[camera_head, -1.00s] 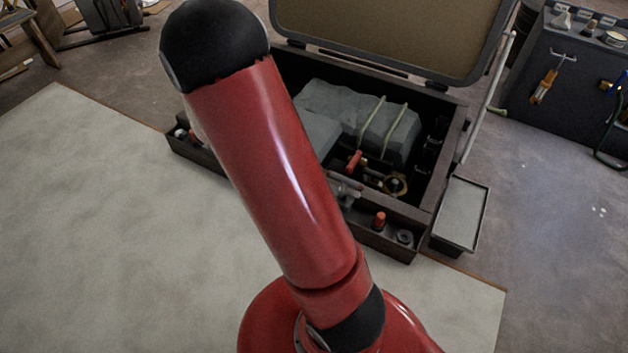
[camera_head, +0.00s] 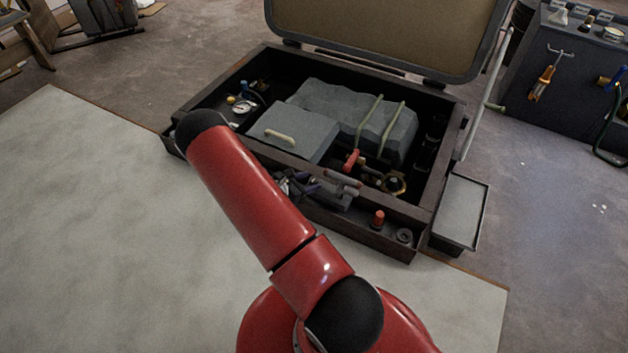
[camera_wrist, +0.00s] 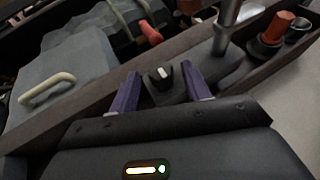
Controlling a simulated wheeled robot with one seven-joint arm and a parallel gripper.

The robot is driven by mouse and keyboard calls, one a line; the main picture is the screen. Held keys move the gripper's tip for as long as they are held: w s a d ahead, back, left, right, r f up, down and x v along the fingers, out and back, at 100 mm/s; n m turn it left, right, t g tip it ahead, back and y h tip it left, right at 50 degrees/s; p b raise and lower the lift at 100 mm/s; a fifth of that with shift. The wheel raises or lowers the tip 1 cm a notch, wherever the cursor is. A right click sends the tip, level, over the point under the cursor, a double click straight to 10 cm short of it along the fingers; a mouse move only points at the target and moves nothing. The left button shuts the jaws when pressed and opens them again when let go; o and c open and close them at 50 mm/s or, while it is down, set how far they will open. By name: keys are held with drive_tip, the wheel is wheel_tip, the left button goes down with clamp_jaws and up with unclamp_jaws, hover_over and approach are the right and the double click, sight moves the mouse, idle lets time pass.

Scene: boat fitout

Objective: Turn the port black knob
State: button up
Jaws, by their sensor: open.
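A black knob (camera_wrist: 162,76) with a white pointer mark stands on a dark grey block at the box's front edge in the wrist view. My gripper (camera_wrist: 160,78) is open, its two purple fingers on the left and right of the knob in the picture. A gap shows on each side, and I cannot tell how far down the fingers reach. In the head view my gripper (camera_head: 296,185) is at the box's front ledge, partly behind my red arm. I cannot make out the knob there.
The open box (camera_head: 432,190) holds a grey lidded block (camera_head: 300,140) and a strapped grey bulk. A metal lever (camera_wrist: 224,25) rises right of the knob. A red-handled lever (camera_wrist: 150,32) is behind it. An orange-red knob (camera_wrist: 277,27) sits farther right on the ledge.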

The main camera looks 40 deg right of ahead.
sight(312, 180)
drive_tip(key=shift+x, duration=1.5)
drive_tip(key=c, duration=1)
drive_tip(key=shift+b, duration=0.35)
